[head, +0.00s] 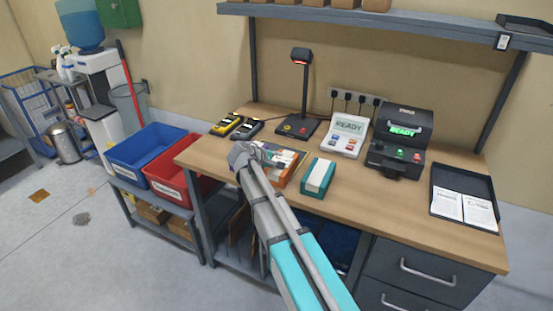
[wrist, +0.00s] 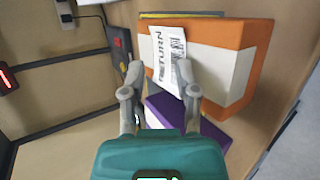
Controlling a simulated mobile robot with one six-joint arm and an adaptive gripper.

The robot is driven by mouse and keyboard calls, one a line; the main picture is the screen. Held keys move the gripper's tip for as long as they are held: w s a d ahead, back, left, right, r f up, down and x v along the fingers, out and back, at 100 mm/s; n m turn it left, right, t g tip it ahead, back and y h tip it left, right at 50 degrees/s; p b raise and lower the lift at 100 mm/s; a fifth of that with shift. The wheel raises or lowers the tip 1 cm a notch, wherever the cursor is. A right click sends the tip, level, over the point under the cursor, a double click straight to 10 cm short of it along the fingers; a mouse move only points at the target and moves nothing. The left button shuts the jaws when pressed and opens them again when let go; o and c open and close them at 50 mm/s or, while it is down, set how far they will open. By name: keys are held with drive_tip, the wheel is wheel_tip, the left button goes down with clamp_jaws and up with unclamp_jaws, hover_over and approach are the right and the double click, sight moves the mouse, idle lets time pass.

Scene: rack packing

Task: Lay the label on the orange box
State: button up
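The orange box (wrist: 258,34) with a broad white band fills the upper right of the wrist view. The right fingertip overlaps the label's edge. I cannot tell whether the label lies flat on the box or touches the fingers. In the head view my gripper (head: 245,152) hides part of the orange box (head: 288,174).
A purple box (wrist: 208,128) lies close beside the orange one. A teal box (head: 318,176) stands to the right on the bench (head: 240,165). A scanner on a stand (head: 300,90), a label printer (head: 400,140) and a document tray (head: 463,190) are also on the bench.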

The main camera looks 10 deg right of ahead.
drive_tip(key=shift+s+a, duration=0.2)
drive_tip(key=shift+s, duration=0.1)
drive_tip(key=o, duration=0.6)
drive_tip(key=shift+c, duration=0.2)
drive_tip(key=shift+s, duration=0.15)
idle(0.3)
